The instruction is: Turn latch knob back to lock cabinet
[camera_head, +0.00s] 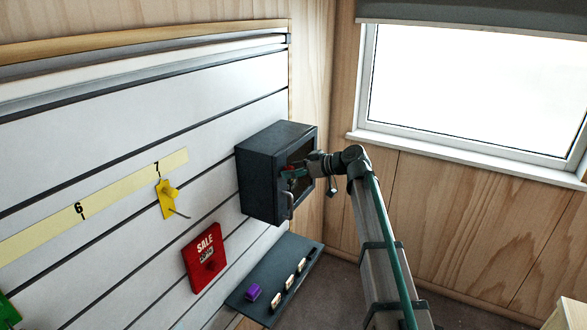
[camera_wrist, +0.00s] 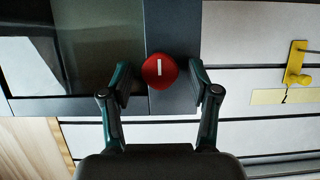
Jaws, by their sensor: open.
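The dark grey cabinet (camera_head: 262,180) is mounted on the white slatted wall, and its door looks closed. The red latch knob (camera_wrist: 159,71) sits on the door frame beside the dark glass pane (camera_wrist: 97,50) in the wrist view. A white line on the knob runs up and down in that view. My gripper (camera_wrist: 161,88) is open, with one finger on each side of the knob and small gaps between. In the head view my gripper (camera_head: 297,171) is at the cabinet front and hides most of the knob. A door handle (camera_head: 288,206) is below it.
A yellow hook (camera_head: 167,198) and a red SALE box (camera_head: 204,258) are on the wall left of the cabinet. A dark shelf (camera_head: 305,254) with a purple item (camera_head: 253,291) and several small pieces is below. Open room lies right of the cabinet, under the window.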

